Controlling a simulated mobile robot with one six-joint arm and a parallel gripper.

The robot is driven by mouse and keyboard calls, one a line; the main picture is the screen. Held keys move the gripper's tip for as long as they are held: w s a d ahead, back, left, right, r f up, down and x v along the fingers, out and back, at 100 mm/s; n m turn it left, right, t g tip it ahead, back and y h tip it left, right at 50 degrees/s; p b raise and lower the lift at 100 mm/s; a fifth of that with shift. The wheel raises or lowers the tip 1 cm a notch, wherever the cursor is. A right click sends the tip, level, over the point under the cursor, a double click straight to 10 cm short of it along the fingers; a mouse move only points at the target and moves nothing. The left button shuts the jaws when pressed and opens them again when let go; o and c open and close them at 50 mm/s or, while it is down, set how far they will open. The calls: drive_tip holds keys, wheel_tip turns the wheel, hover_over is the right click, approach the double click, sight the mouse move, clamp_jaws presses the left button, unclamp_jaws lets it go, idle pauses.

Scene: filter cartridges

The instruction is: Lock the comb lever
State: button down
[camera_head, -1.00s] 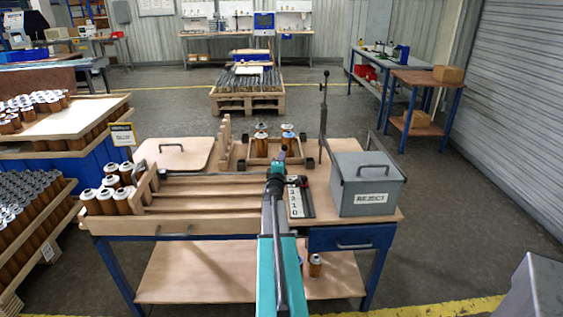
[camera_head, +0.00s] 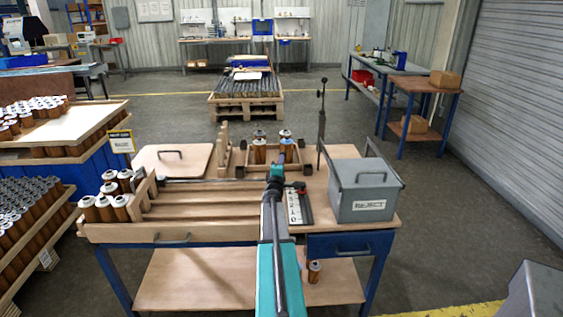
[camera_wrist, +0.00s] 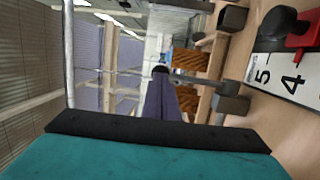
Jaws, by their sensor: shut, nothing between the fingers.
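A tall thin upright rod with a dark knob on top (camera_head: 322,108), which looks like the lever, stands at the back right of the bench, left of the reject bin. A wooden comb (camera_head: 222,147) stands upright at the back, left of a small wooden tray. My gripper (camera_head: 286,150) is shut and empty over the middle of the bench, near the tray, left of the rod and apart from it. In the wrist view my shut fingers (camera_wrist: 161,98) point ahead with nothing between them. A metal rod (camera_wrist: 68,50) runs along the left there; I cannot tell if it is the lever.
The wooden tray (camera_head: 245,163) holds several cartridges. A number scale (camera_head: 294,207) with a red slider lies right of my arm. The grey reject bin (camera_head: 366,199) fills the bench's right end. Wooden rails (camera_head: 200,197) and cartridges (camera_head: 104,209) are at the left.

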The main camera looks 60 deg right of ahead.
drive_tip(key=shift+w+d+r+y+p, duration=0.35)
drive_tip(key=shift+d+p, duration=0.2)
drive_tip(key=shift+p, duration=3.4)
drive_tip(key=shift+w+p, duration=0.1)
drive_tip(key=shift+p, duration=0.2)
drive_tip(key=shift+p+x, duration=1.1)
drive_tip(key=shift+p, duration=0.75)
drive_tip(key=shift+w, duration=0.15)
drive_tip(key=shift+a+r, duration=0.1)
drive_tip(key=shift+a, duration=0.05)
drive_tip(key=v, duration=0.1)
drive_tip(key=p+v, duration=0.1)
drive_tip(key=v, duration=0.1)
drive_tip(key=p+v, duration=0.1)
drive_tip(key=shift+a+r, duration=0.3)
drive_tip(key=shift+r, duration=0.05)
drive_tip(key=r+b+v, duration=0.2)
drive_tip(key=v, duration=0.7)
drive_tip(key=r+b+v, duration=0.1)
drive_tip(key=r+v, duration=0.1)
drive_tip(key=v, duration=0.8)
drive_tip(key=shift+b, duration=0.4)
drive_tip(key=shift+a, duration=0.1)
